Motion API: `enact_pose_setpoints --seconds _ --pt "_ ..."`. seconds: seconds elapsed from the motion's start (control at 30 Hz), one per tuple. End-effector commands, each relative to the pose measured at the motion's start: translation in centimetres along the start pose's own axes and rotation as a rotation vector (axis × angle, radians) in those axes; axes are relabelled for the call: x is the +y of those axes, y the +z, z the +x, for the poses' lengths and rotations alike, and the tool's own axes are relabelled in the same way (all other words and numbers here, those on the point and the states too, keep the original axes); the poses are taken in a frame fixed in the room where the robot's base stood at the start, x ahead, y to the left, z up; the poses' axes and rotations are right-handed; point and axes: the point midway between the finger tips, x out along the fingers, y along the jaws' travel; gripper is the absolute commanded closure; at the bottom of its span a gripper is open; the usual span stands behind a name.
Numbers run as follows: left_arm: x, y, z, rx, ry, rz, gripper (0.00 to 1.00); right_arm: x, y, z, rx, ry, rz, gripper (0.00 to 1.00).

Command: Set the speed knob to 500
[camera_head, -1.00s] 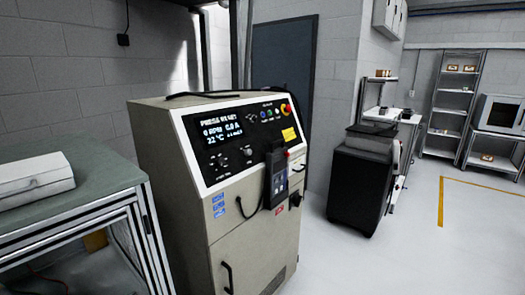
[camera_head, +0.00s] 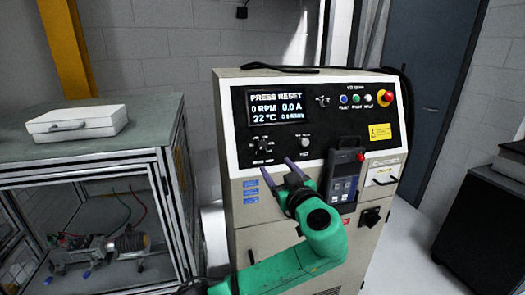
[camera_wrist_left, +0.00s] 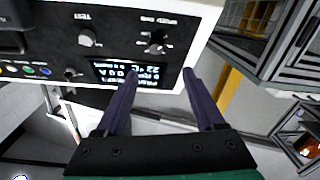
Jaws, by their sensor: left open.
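The speed knob (camera_head: 260,145) is at the lower left of the control panel, ringed by small marks. In the wrist view, upside down, the speed knob (camera_wrist_left: 156,42) lies beyond my fingertips. The display (camera_head: 277,108) reads PRESS RESET, 0 RPM, 0.0 A and 22 °C. My left gripper (camera_head: 281,171) is open and empty, in front of the cabinet just below the panel's knobs in the head view. The knob's pointer setting is too small to read.
A second knob (camera_head: 305,142) sits right of the speed knob. A black handheld device (camera_head: 343,175) hangs on the cabinet front, right of my gripper. A red emergency button (camera_head: 384,97) is at the upper right. A bench with a white case (camera_head: 77,122) stands left.

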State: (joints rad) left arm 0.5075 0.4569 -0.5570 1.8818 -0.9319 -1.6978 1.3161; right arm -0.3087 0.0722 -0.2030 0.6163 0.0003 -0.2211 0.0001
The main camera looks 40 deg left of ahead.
Motion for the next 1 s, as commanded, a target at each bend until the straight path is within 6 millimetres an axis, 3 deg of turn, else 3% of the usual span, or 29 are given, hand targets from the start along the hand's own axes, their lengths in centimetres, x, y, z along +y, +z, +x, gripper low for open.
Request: enact_pose_setpoints --seconds 0.3,0.43,0.6,0.83,1.0 --pt "0.1 -0.7 8.4 0.000 -0.002 0.009 0.30 0.6 -1.1 -4.2 0.012 0.008 -0.002 0.50" --pt "0.1 -0.4 11.3 -0.003 -0.002 0.008 0.30 0.9 -1.2 -5.2 0.013 0.011 -0.001 0.50" --pt "0.1 0.1 12.9 -0.005 0.001 0.005 0.30 0.9 -1.2 -5.5 0.013 0.012 0.000 0.50" --pt "0.0 0.2 13.0 -0.006 0.001 0.005 0.30 0.9 -1.2 -5.4 0.013 0.012 0.000 0.50" --pt "0.0 0.2 13.0 -0.006 0.002 0.005 0.94 0.9 -1.2 -5.4 0.013 0.012 0.000 0.50"
